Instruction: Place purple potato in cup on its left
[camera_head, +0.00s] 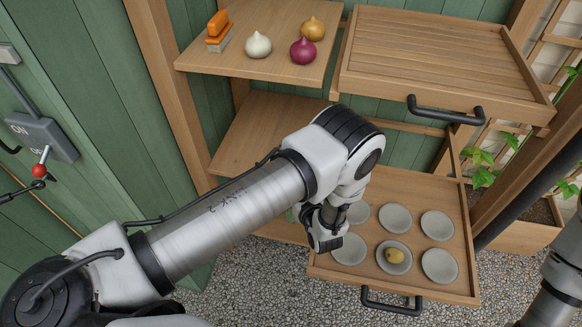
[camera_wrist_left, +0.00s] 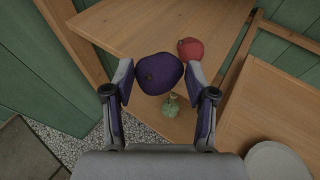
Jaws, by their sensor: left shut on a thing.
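My left gripper (camera_wrist_left: 159,80) is shut on the purple potato (camera_wrist_left: 158,70), whose dark rounded body sits between the two fingers in the left wrist view. In the head view the left gripper (camera_head: 322,230) is beside the left edge of the lower tray (camera_head: 466,222), and the potato is hidden there behind my wrist. The tray holds several pale grey round cups in two rows. The front-left cup (camera_head: 348,249) looks empty. The front-middle cup (camera_head: 386,265) holds a yellow potato (camera_head: 396,255). My right gripper is out of view.
Onions and an orange-handled brush (camera_head: 218,30) are on the upper shelf (camera_head: 268,12). An upper slatted drawer (camera_head: 435,55) overhangs the tray's back.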

